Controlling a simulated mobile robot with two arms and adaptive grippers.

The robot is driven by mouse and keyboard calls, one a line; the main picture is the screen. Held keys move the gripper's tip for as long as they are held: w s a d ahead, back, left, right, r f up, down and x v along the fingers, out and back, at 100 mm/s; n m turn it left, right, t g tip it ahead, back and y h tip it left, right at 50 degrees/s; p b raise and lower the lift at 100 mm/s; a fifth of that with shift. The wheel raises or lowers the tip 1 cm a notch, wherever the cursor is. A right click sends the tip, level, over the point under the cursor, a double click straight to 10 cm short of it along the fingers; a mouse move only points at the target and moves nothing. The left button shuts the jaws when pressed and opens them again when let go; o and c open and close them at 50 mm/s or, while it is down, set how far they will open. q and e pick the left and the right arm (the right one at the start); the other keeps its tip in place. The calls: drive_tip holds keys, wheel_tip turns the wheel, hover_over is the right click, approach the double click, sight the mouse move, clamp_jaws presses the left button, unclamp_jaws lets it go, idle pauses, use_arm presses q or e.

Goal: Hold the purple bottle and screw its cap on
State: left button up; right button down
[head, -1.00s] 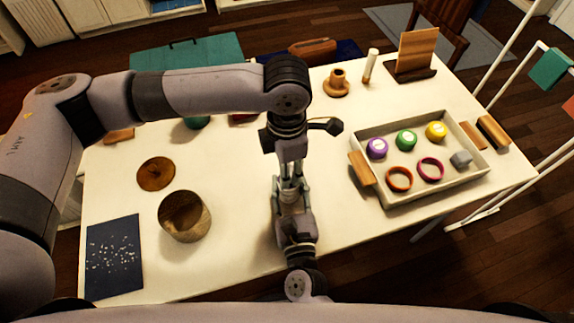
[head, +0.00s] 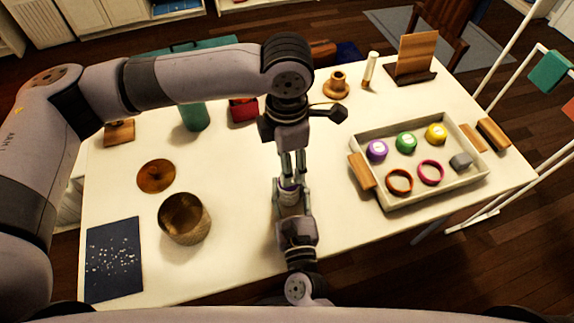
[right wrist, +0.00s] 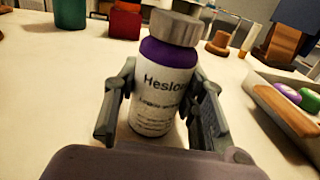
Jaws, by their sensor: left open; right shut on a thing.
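The purple bottle (right wrist: 160,100) has a white label and stands nearly upright between the fingers of my right gripper (right wrist: 165,112), which is shut on it. A silver-grey cap (right wrist: 174,27) sits on top of the bottle; whether it is tight cannot be told. In the head view the bottle (head: 288,187) is mostly hidden by the grippers. My left gripper (head: 293,170) points down above the bottle, with its fingers apart. No left fingers show around the cap in the right wrist view.
A white tray (head: 408,194) with purple, green and yellow round items and two rings stands at right. The table (head: 245,215) around the grippers is clear.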

use_arm(q)
drive_tip(key=shift+r, duration=0.35)
